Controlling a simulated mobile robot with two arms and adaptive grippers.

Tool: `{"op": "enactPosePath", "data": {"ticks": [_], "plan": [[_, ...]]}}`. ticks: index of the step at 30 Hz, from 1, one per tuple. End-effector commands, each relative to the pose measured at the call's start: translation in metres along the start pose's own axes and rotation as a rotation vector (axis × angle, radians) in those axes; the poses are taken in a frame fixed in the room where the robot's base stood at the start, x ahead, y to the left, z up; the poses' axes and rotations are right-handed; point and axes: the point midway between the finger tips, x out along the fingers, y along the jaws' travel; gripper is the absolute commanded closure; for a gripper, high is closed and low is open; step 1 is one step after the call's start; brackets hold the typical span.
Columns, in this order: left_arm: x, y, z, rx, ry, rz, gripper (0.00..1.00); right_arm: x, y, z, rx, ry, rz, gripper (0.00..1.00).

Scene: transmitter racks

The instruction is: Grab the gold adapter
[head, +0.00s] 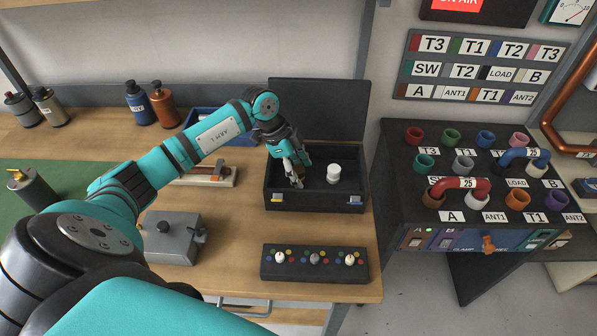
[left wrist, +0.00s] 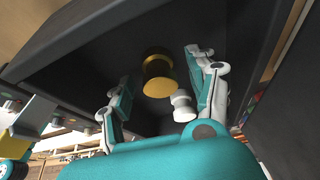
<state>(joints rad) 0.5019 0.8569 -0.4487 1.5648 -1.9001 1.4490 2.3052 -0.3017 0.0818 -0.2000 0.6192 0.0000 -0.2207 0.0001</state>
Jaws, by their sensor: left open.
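The gold adapter (left wrist: 157,80) stands inside the black open case (head: 315,202). In the left wrist view it shows between and beyond the two fingers, with its round gold end towards the camera. In the head view my left gripper mostly hides it. My left gripper (head: 295,172) is open and reaches down into the case from the left; its fingers also show spread in the left wrist view (left wrist: 158,74). I cannot tell whether they touch the adapter. A white adapter (head: 333,173) stands to its right and also shows in the left wrist view (left wrist: 183,106). My right gripper is not in view.
The raised case lid (head: 325,105) stands behind, and the case walls are close around the gripper. A panel with several knobs (head: 315,263) lies in front. A grey box (head: 170,238) is at left. A rack with coloured ports (head: 470,190) stands at right.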

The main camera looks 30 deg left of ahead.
Motion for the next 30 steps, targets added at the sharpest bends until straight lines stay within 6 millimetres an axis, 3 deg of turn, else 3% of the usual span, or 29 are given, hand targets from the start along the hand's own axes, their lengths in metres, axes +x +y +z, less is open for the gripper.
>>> {"op": "enactPosePath", "data": {"ticks": [3,16,25,30], "plan": [[0.0,0.0,0.0,0.0,0.0,0.0,0.44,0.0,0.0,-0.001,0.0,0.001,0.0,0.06],[-0.001,0.0,0.0,0.0,0.0,0.0,1.0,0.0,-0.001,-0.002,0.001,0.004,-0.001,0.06],[-0.005,-0.001,-0.002,0.001,0.001,-0.002,1.0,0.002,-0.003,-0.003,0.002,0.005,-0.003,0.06],[-0.028,-0.002,-0.011,0.004,0.002,-0.007,1.0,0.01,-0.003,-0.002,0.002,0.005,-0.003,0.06]]}}
